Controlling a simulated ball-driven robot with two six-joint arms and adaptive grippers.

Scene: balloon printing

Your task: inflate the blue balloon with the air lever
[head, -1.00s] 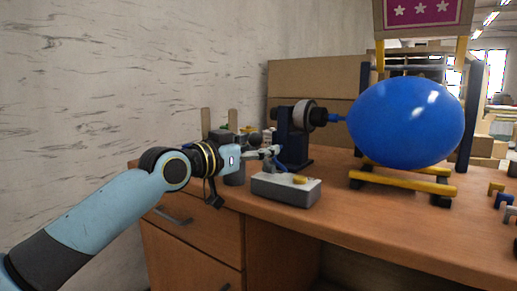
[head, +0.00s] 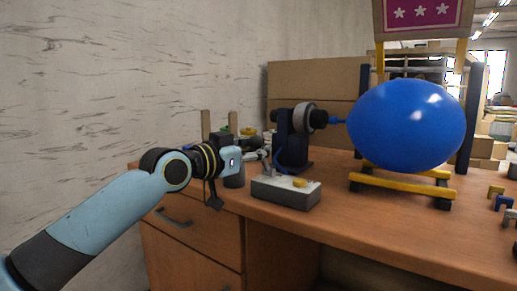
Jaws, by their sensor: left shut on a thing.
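The blue balloon (head: 406,125) is large and rounded, with its neck at the left on the nozzle of a dark pump stand (head: 293,150). It hangs above a yellow-barred rack. A grey box with a light top (head: 286,193) stands at the desk's front edge, with a yellow button on it. The blue air lever (head: 277,161) rises behind the box's left part. My left gripper (head: 266,156) reaches in from the left and is shut on the lever; its fingertips are small and partly hidden. My right gripper is not in view.
The wooden desk (head: 375,230) has free room in front of the rack. The yellow rack (head: 400,188) stands under the balloon. Small coloured clips (head: 503,200) lie at the right edge. Cardboard boxes (head: 315,85) stand behind.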

